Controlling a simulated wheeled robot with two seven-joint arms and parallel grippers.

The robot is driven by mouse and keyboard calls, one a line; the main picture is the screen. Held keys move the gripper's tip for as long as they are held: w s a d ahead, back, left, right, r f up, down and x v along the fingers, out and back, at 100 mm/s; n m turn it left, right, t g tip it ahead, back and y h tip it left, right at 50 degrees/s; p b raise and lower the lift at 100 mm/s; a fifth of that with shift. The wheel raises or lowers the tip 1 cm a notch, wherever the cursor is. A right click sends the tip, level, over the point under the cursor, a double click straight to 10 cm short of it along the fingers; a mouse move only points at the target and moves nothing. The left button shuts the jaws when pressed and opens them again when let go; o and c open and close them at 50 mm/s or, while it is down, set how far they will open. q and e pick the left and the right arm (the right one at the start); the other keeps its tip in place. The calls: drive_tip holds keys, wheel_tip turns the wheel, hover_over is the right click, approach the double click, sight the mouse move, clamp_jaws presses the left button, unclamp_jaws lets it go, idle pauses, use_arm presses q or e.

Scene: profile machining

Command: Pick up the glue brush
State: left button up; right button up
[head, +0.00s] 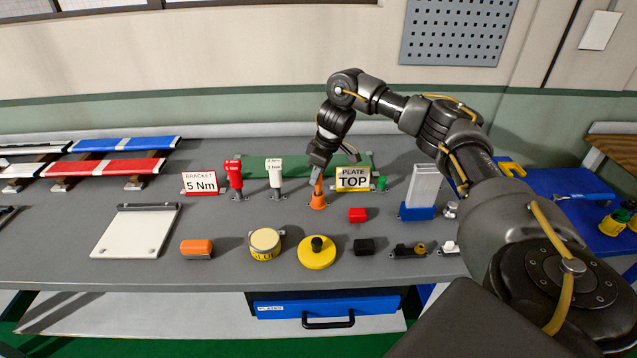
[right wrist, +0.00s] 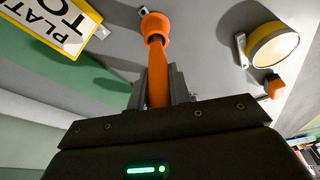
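The glue brush (head: 319,187), which I take to be the slim orange-handled tool, stands upright in a small orange cone-shaped holder (head: 317,202) on the grey bench. My right gripper (head: 316,174) reaches down over it from above. In the right wrist view, the orange handle (right wrist: 158,80) lies between the two grey fingers (right wrist: 159,90), which appear to press on it from both sides. Its far end meets the orange holder (right wrist: 155,25). The bristles are not visible. My left gripper is not in view.
A yellow "PLATE TOP" sign (head: 352,179) stands close right of the brush, and a white screwdriver (head: 275,175) to the left.

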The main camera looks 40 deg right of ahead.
clamp_jaws()
drive_tip(key=shift+r, duration=0.15)
wheel_tip(320, 180, up, 10)
drive_tip(key=shift+f+p, duration=0.1)
drive_tip(key=shift+p, duration=0.85)
idle(1.5)
